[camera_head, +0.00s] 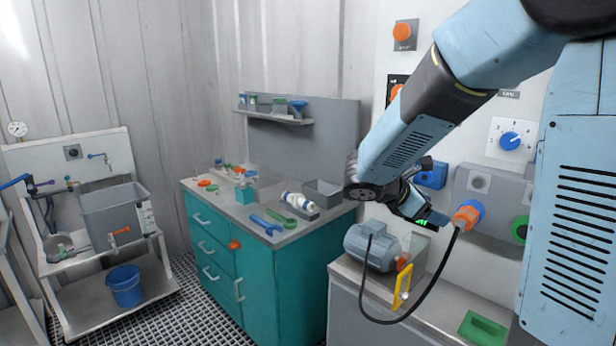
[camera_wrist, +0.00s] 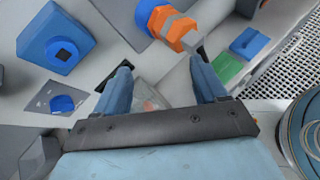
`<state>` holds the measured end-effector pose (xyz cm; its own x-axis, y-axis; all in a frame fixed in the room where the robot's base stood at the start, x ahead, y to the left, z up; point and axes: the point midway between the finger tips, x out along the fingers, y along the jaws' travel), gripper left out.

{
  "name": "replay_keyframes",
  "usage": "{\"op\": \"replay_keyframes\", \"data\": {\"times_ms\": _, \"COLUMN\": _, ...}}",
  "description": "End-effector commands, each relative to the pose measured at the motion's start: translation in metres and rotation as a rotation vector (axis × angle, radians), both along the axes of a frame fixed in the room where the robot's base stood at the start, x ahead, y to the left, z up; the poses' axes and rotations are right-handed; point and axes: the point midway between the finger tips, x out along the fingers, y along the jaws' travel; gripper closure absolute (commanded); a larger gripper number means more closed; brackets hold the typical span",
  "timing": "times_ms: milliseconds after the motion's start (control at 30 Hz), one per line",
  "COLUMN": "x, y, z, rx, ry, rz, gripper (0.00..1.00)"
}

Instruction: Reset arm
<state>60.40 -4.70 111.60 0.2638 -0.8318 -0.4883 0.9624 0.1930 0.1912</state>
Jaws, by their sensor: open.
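My arm reaches across the right side of the head view, in front of the white control panel (camera_head: 480,130). My gripper (camera_head: 437,220) is at the arm's lower end, beside an orange and blue plug (camera_head: 467,214) with a black cable. In the wrist view my gripper (camera_wrist: 160,85) shows two blue fingers spread apart, with nothing held between them. The orange and blue plug (camera_wrist: 168,25) shows beyond the fingers in that view.
A grey motor (camera_head: 371,246), a yellow handle (camera_head: 402,287) and a green tray (camera_head: 483,329) are on the bench below my gripper. A teal cabinet (camera_head: 285,280) with tools on top stands left of it. A sink unit (camera_head: 115,207) with a blue bucket (camera_head: 124,286) is at far left.

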Motion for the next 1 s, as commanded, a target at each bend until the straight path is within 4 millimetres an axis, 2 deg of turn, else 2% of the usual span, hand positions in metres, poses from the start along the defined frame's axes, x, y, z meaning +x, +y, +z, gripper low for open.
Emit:
{"op": "replay_keyframes", "data": {"times_ms": 33, "x": -0.014, "y": -0.007, "z": 0.005, "rx": 0.063, "ry": -0.043, "rz": -0.055, "gripper": 0.28}}
{"op": "replay_keyframes", "data": {"times_ms": 200, "x": -0.059, "y": -0.017, "z": 0.011, "rx": 0.285, "ry": -0.187, "rz": -0.25, "gripper": 0.28}}
{"op": "replay_keyframes", "data": {"times_ms": 400, "x": -0.106, "y": -0.016, "z": 0.018, "rx": 0.54, "ry": -0.364, "rz": -0.479, "gripper": 0.28}}
{"op": "replay_keyframes", "data": {"times_ms": 700, "x": -0.163, "y": 0.005, "z": 0.031, "rx": 0.92, "ry": -0.632, "rz": -0.819, "gripper": 0.28}}
{"op": "replay_keyframes", "data": {"times_ms": 1000, "x": -0.202, "y": 0.035, "z": 0.051, "rx": 1.27, "ry": -0.861, "rz": -1.12, "gripper": 0.28}}
